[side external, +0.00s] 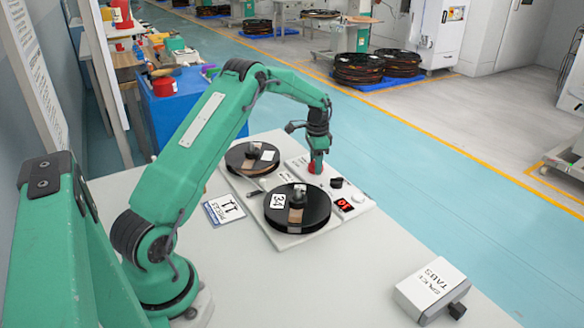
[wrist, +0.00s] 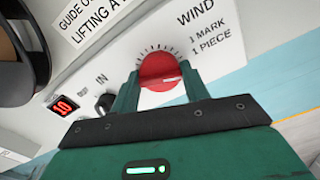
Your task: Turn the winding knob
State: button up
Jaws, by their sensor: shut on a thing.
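The red winding knob (wrist: 158,68) sits on the white panel of the rewind station, under the printed word WIND, with black tick marks around its far side. My gripper (wrist: 158,84) is shut on the knob, one green finger on each side. In the side external view my gripper (side external: 317,156) points straight down onto the knob (side external: 315,168). A red display (wrist: 64,105) appears to read 10. The near reel (side external: 312,213), marked 34, and the far reel (side external: 244,164) lie on the station.
A small black knob (wrist: 104,102) stands between the display and the winding knob. A card (side external: 225,210) marked 11 lies left of the station. A splice tabs box (side external: 431,283) sits at the table's right front. The table (side external: 340,280) between is clear.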

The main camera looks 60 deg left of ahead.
jog(key=shift+r+m, duration=0.1)
jog(key=shift+m, duration=0.9)
jog(key=o, duration=1)
jog(key=shift+c, duration=0.2)
jog(key=shift+r, duration=0.1)
jog(key=shift+r, duration=3.8)
